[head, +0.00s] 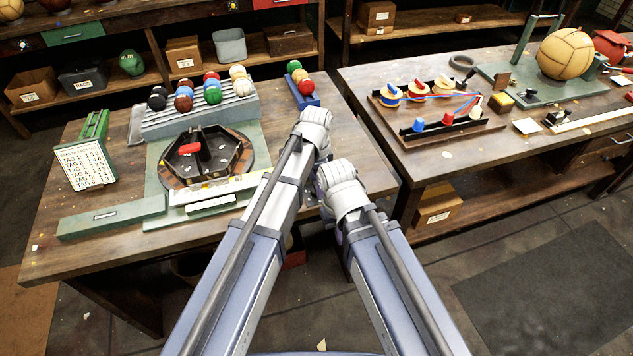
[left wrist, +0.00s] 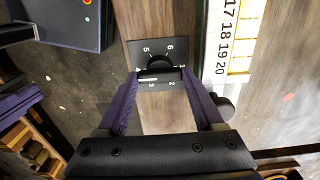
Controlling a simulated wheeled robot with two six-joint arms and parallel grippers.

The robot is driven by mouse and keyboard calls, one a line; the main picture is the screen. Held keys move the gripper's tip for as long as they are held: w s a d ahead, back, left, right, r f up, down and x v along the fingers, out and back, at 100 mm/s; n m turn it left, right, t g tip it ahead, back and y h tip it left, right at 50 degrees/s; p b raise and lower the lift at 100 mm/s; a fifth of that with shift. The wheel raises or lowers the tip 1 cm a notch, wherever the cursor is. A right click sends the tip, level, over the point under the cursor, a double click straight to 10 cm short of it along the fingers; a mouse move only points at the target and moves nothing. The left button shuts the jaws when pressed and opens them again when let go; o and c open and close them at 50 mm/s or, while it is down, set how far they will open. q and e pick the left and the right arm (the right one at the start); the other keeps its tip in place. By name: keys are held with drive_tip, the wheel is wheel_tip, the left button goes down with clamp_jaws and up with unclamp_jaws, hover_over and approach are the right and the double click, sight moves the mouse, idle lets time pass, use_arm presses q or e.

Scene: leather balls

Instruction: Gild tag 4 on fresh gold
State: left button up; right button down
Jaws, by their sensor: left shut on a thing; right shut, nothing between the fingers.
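A list card (head: 85,165) with tag lines and numbers leans at the left of the left table. In the left wrist view, my left gripper (left wrist: 160,76) is shut on a black dial knob (left wrist: 160,64). Its purple fingers press the ends of the knob's bar. The dial plate (left wrist: 134,52) carries white numbers 1 to 6. A white mark on the bar lies toward the 3 and 4 side; I cannot tell which number it marks. In the head view my arms hide the dial. My right gripper (head: 326,182) is low beside the left arm, shut and empty, its fingertips mostly hidden.
A numbered white scale (left wrist: 232,40) runs beside the dial. The right table holds a tan ball (head: 566,54) on a green stand and a wired board (head: 436,108).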

idle(0.4)
use_arm(q)
drive_tip(key=o, duration=1.4)
